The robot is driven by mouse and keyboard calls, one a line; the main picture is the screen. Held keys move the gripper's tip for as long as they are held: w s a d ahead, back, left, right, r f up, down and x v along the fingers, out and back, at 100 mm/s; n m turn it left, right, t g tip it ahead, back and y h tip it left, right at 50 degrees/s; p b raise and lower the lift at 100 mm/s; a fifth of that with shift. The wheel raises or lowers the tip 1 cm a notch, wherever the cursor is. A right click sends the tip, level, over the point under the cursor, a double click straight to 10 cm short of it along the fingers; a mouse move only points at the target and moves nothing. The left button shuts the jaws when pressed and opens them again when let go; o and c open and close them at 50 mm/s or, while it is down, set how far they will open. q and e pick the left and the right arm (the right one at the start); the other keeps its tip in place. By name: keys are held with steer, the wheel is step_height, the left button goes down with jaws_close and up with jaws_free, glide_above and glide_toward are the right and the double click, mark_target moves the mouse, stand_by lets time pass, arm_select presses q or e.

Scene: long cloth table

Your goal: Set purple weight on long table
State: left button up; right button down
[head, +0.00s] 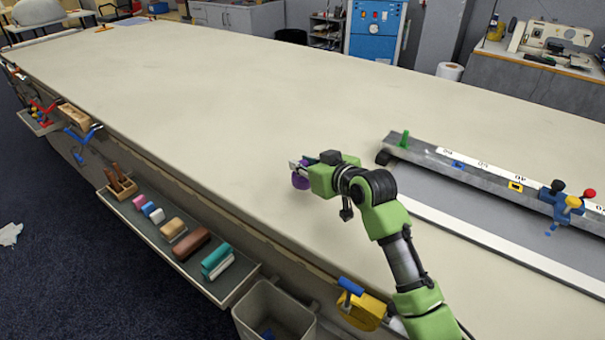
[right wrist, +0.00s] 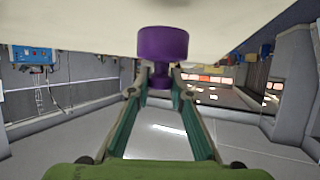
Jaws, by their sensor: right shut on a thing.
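The purple weight (head: 300,182) is at the tips of my right gripper (head: 301,168), over the near middle part of the long table (head: 200,90). In the right wrist view, the purple weight (right wrist: 162,44) has a wide round end and a narrower neck. The fingers of my right gripper (right wrist: 160,80) are shut on that neck. The wide end points toward the cream table surface (right wrist: 60,25). I cannot tell whether it touches the table or hangs just above it. My left gripper is not in view.
A long metal rail (head: 470,180) with coloured clamps lies on the table to the right. A white strip (head: 490,245) lies beside it. A side tray (head: 185,240) with several blocks and a grey bin (head: 275,312) line the near edge. The table's middle and far left are bare.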

steer(key=shift+w+a, duration=0.1)
steer(key=shift+w, duration=0.05)
step_height(320, 180, down, 3)
steer(key=shift+w+r+p, duration=0.1)
steer(key=shift+w+p, duration=0.05)
steer(key=shift+p, duration=0.2)
steer(key=shift+f, duration=0.2)
steer(key=shift+f, duration=0.15)
steer(key=c, duration=1.8)
jaws_free()
steer(key=shift+f, duration=0.2)
steer(key=shift+c, duration=0.2)
